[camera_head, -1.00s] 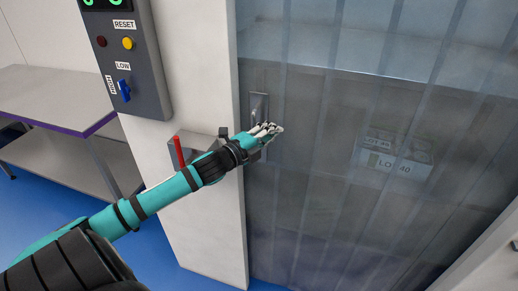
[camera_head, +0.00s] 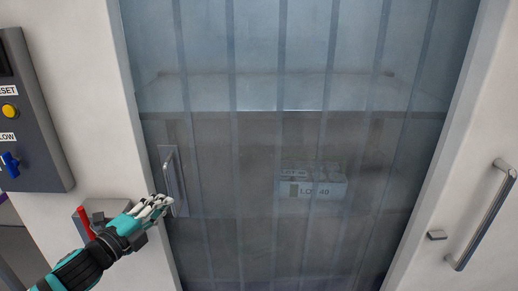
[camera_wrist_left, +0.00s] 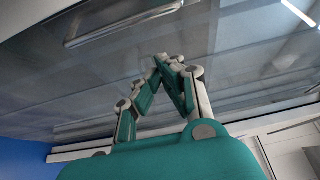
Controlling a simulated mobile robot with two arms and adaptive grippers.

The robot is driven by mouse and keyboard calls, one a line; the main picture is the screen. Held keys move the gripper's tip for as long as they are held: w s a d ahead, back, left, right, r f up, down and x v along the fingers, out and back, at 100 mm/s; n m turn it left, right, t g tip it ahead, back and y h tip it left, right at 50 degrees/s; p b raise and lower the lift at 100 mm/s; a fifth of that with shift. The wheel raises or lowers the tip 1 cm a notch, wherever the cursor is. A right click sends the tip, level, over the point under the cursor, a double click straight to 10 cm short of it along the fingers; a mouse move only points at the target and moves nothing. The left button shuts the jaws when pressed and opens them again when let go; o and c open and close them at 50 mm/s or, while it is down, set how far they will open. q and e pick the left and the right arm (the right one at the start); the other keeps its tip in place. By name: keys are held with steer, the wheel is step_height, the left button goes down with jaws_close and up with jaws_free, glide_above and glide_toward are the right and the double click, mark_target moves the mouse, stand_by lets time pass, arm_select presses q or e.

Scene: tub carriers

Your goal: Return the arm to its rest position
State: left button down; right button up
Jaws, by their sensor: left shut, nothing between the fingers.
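My left gripper (camera_head: 160,206) is teal, black and pale grey, and it comes in from the lower left in the head view. It is shut and empty, with its fingertips close together in the wrist view (camera_wrist_left: 167,63). It is in front of the left edge of a translucent panel (camera_head: 255,150), beside the lower end of a metal handle (camera_head: 172,178). The handle also shows in the wrist view (camera_wrist_left: 120,20), where a gap separates it from the fingers. My right gripper is in neither view.
A grey control box (camera_head: 30,110) with a yellow button and a blue switch is on the wall at left. A red lever (camera_head: 84,222) is close behind my left wrist. A box marked LOT 40 (camera_head: 318,190) shows through the panel. Another bar handle (camera_head: 484,218) is at far right.

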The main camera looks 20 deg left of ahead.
arm_select(q)
steer(key=s+d+f+n+g+y, duration=0.1)
steer(key=s+d+f+n+g, duration=0.1)
steer(key=s+f+n+g, duration=0.3)
steer(key=s+d+f+n+y, duration=0.2)
steer(key=f+n, duration=0.1)
steer(key=f, duration=0.5)
steer(key=s+d+f+n+g+y, duration=0.1)
steer(key=s+d+f+n+g, duration=0.1)
steer(key=s+f+n+g, duration=0.3)
steer(key=s+d+f+n+g+h, duration=0.1)
steer(key=s+d+f+n+g, duration=0.1)
steer(key=s+d+f, duration=0.4)
steer(key=s+d+f+n+g+h, duration=0.1)
steer(key=s+d+f+n+g, duration=0.15)
steer(key=s+d, duration=0.4)
step_height(320, 180, down, 27)
steer(key=d+g, duration=0.1)
steer(key=s+a+f+g+b, duration=0.1)
steer(key=s+a+f, duration=0.1)
steer(key=s+f, duration=1.3)
steer(key=shift+s+a, duration=0.4)
steer(key=shift+s, duration=0.25)
steer(key=shift+f+m, duration=0.1)
steer(key=shift+m, duration=0.15)
